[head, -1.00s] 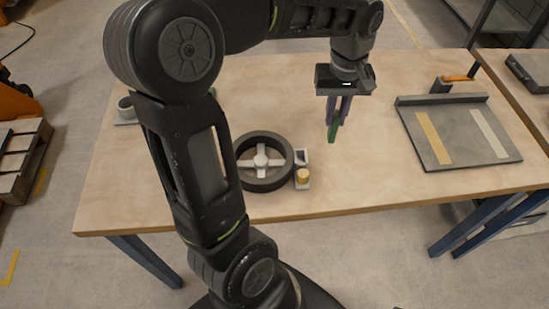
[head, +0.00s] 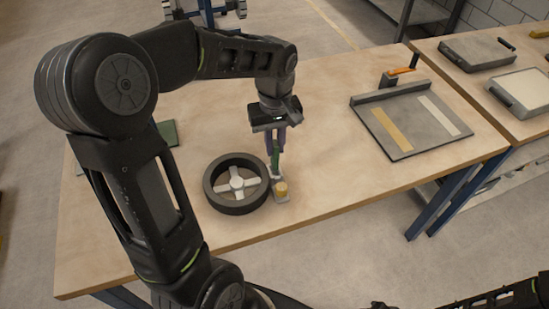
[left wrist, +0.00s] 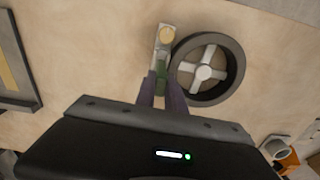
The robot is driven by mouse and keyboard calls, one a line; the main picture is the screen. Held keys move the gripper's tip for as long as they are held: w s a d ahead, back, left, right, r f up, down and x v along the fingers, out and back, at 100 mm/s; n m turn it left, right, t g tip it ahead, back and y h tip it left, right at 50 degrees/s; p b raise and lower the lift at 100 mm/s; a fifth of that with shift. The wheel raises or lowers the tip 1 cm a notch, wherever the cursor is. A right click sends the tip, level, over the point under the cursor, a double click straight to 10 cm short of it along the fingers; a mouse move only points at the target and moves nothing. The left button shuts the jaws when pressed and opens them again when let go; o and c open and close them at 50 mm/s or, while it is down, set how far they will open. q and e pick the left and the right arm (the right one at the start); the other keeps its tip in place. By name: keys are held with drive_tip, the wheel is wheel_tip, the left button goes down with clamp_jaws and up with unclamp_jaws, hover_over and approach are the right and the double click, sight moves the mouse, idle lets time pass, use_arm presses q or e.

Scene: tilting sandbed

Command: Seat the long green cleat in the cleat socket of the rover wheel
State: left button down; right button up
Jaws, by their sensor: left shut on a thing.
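The long green cleat (head: 275,152) is held upright between the purple fingers of my left gripper (head: 275,142), which is shut on it. The cleat also shows between the fingertips in the left wrist view (left wrist: 161,72). The rover wheel (head: 237,184) is a dark ring with pale spokes lying flat on the table. A small pale block with a yellow round top (head: 281,188) stands at the wheel's right side. The cleat is above or at this block's far end; I cannot tell whether it touches. The socket is hidden. My right gripper is not in view.
A grey tilting tray (head: 405,135) with a yellow and a white strip lies at the right. A green flat piece (head: 167,132) lies partly behind my left arm. A second table with grey trays (head: 478,54) stands at the far right. The table's front right is clear.

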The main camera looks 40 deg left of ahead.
sight(275, 158)
use_arm(q)
drive_tip(key=shift+f, duration=0.5)
drive_tip(key=shift+f, duration=0.1)
drive_tip(key=shift+f, duration=1.75)
drive_tip(key=shift+f, duration=0.2)
drive_tip(key=c, duration=1.4)
unclamp_jaws()
drive_tip(key=shift+r, duration=0.1)
wheel_tip(275, 158, up, 12)
drive_tip(key=shift+r, duration=0.15)
